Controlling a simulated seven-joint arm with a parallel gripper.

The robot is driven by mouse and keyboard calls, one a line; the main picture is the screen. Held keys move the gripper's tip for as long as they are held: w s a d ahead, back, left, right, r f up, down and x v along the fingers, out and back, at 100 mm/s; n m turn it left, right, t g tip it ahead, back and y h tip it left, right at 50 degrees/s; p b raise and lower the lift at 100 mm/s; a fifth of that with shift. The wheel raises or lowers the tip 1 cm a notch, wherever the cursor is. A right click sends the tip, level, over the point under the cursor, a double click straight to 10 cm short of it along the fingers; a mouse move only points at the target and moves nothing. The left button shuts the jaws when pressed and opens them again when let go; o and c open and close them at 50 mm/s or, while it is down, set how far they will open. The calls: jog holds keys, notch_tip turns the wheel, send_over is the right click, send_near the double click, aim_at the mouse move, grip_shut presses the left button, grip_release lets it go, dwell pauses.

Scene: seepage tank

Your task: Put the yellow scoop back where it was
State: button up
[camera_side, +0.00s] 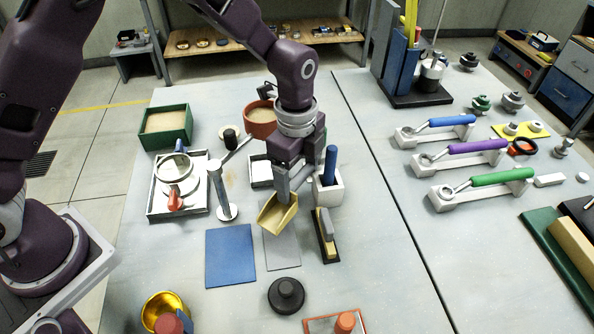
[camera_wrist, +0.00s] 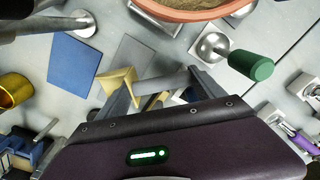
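The yellow scoop (camera_side: 277,213) has an open, box-like bowl and hangs tilted below my gripper (camera_side: 290,186). My gripper appears shut on its grey handle, and the bowl sticks out to the left in the side view. The scoop seems to be above the table, over the far end of a flat grey mat (camera_side: 283,250). In the wrist view the scoop's bowl (camera_wrist: 117,80) shows beside a finger of my gripper (camera_wrist: 160,92), with the grey handle running between the fingers. The exact grip is partly hidden.
A blue mat (camera_side: 230,255) lies left of the grey mat. A white holder with a blue handle (camera_side: 329,188) and a black-based brush-like block (camera_side: 326,238) stand close on the right. A metal stand (camera_side: 224,195) rises at left; a terracotta bowl (camera_side: 260,119) is behind.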

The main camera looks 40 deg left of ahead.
notch_tip(320, 180, up, 12)
jog(key=s+a+r+n+t, duration=0.2)
jog(key=s+a+r+n, duration=0.55)
jog(key=r, duration=0.25)
jog(key=s+a+n+t, duration=0.1)
jog(key=s+a+n, duration=0.2)
jog(key=s+n, duration=0.2)
jog(key=s+a+n+t, duration=0.2)
jog(key=s+a+n, duration=0.2)
jog(key=s, duration=0.7)
jog(key=shift+s+a+f+n, duration=0.15)
jog(key=shift+n, duration=0.6)
